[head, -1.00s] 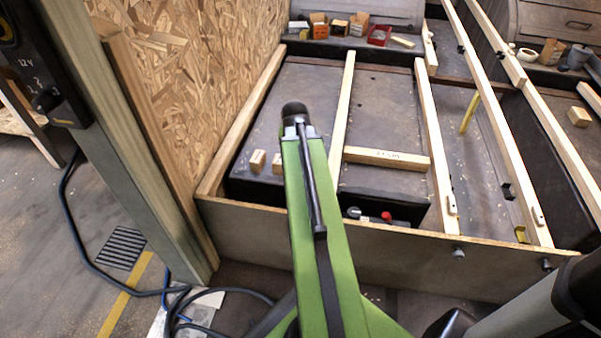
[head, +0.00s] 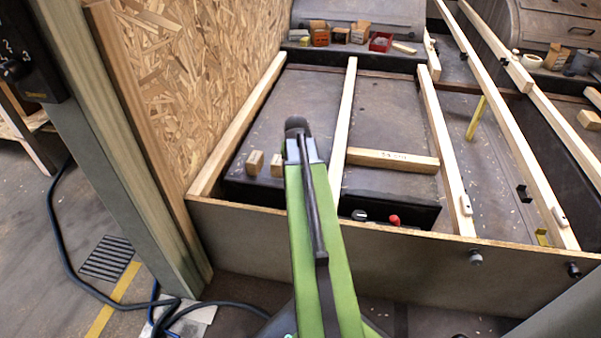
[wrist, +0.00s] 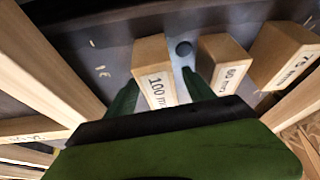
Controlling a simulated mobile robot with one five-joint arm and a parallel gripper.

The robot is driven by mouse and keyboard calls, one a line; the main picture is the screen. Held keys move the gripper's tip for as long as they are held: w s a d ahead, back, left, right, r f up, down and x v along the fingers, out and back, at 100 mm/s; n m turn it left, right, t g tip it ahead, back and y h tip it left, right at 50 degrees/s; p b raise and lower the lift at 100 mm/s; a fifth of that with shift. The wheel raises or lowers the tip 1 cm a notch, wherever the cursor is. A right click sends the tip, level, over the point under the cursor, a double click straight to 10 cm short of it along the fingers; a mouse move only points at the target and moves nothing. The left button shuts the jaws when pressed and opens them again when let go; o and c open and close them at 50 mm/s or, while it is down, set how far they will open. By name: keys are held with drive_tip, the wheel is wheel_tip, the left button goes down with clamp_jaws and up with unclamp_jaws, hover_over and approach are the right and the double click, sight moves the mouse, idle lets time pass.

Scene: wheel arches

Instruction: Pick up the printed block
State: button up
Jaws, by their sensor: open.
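Three wooden blocks with printed labels show in the wrist view. The "100 mm" block (wrist: 153,68) stands at the middle, a smaller block that seems to read "60 mm" (wrist: 222,60) is to its right, and the "75 mm" block (wrist: 283,52) is at the far right. My gripper (wrist: 158,82) is open, with its green fingers on either side of the 100 mm block; I cannot tell whether they touch it. In the head view, two small blocks (head: 254,162) (head: 277,164) show left of my arm; my arm hides the gripper.
The blocks stand on a dark flat-topped box (head: 395,112) between wooden battens (head: 343,125). A low front board (head: 400,252) and a chipboard wall (head: 190,70) bound it. A printed crosspiece (head: 390,160) lies right of my arm. Small boxes (head: 340,36) stand at the back.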

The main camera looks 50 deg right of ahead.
drive_tip(key=shift+f, duration=0.15)
idle(0.4)
clamp_jaws()
idle(0.5)
